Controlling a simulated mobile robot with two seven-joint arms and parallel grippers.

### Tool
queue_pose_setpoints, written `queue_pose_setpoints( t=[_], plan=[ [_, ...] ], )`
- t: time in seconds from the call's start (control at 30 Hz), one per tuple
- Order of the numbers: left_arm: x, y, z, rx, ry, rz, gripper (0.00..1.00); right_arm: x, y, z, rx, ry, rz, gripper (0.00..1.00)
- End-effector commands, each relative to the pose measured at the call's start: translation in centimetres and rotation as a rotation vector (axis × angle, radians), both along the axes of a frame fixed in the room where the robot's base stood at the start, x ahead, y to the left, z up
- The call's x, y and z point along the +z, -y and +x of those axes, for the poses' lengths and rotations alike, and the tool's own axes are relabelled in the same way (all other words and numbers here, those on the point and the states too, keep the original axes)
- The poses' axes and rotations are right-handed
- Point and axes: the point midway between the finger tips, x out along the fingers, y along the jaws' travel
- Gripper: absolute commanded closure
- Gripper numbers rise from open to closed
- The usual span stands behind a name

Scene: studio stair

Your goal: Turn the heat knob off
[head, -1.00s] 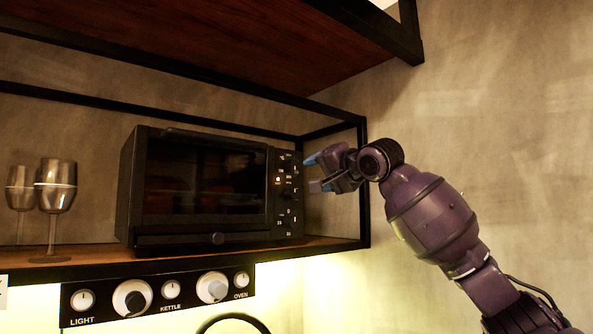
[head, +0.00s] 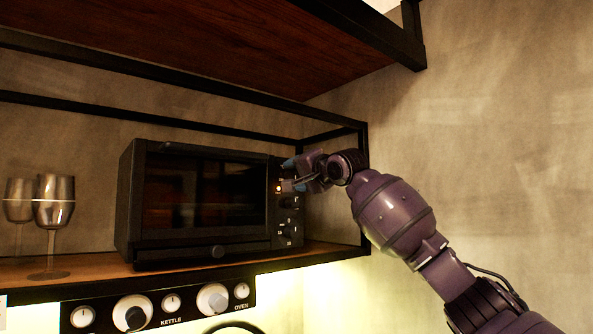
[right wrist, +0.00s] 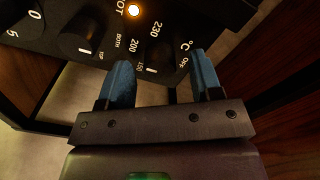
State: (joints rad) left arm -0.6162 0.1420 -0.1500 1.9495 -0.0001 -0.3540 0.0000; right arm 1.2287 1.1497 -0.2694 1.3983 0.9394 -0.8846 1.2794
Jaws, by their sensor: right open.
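The heat knob (right wrist: 160,62) is a dark round knob on the oven's control panel, with °C, OFF, 150, 200 and 230 printed around it. Its white mark sits near 150. My right gripper (right wrist: 163,68) is open, its two blue fingertips on either side of the knob; I cannot tell whether they touch it. In the head view the right gripper (head: 289,175) is at the upper part of the panel and hides the heat knob. The black toaster oven (head: 128,200) stands on the wooden shelf. My left gripper is not in view.
An orange lamp (head: 278,188) glows on the panel. A middle knob (head: 289,202) and a lower knob (head: 286,238) sit below. Black shelf frame posts (head: 364,190) stand right of the oven. Two glasses (head: 54,212) stand at left. A switch strip (head: 190,297) hangs below.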

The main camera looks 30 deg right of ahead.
Motion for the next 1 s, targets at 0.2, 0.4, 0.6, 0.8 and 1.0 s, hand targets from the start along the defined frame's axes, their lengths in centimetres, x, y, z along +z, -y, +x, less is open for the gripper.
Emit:
queue_pose_setpoints(
  t=[0.2,0.4,0.6,0.8,1.0],
  plan=[
    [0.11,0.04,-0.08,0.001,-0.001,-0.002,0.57,-0.05,-0.03,0.5,0.0,0.0,0.0,0.41],
    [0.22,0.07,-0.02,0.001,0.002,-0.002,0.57,-0.07,-0.03,0.47,0.0,0.0,0.0,0.47],
    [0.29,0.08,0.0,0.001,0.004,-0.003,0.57,-0.06,-0.02,0.46,0.0,0.0,0.0,0.78],
    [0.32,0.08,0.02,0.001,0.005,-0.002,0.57,-0.07,-0.01,0.45,-0.001,-0.001,-0.002,0.9],
    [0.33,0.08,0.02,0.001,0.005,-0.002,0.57,-0.08,-0.02,0.46,-0.001,0.002,-0.041,0.9]
  ],
)
